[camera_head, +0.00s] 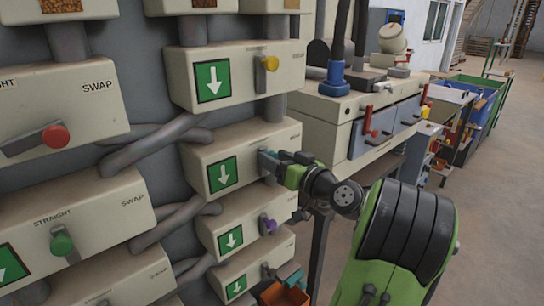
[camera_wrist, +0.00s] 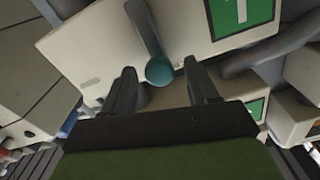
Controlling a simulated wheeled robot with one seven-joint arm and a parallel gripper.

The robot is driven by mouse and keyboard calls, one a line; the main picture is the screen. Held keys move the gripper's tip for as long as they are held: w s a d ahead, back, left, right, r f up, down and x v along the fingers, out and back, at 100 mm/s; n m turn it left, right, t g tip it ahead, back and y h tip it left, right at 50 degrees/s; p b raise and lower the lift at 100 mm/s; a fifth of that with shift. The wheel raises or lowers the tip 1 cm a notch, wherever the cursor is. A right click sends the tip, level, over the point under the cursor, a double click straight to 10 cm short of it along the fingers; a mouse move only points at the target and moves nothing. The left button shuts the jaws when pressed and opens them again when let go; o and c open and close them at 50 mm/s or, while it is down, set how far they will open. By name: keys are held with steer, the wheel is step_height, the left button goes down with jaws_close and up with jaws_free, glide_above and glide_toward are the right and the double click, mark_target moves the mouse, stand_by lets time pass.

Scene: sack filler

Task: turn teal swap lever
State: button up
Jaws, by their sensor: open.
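In the wrist view a grey lever with a round teal knob (camera_wrist: 159,71) stands out from a cream box (camera_wrist: 85,40). The knob lies between the two dark fingers of my gripper, with a gap visible on both sides. In the head view my gripper (camera_head: 268,163) is at the right end of a cream box (camera_head: 254,139) with a green arrow sign (camera_head: 223,174). My gripper is open and hides the lever there. I cannot tell from these views how deep the knob sits between the fingers.
Other boxes carry a yellow lever (camera_head: 269,63) above, a purple lever (camera_head: 270,225) below, and red (camera_head: 56,136) and green (camera_head: 61,243) levers at left. Grey pipes join the boxes. An orange container (camera_head: 285,295) sits low down. Open floor lies at right.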

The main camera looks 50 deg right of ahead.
steer(key=shift+w+d, duration=0.1)
steer(key=shift+w, duration=0.8)
jaws_close()
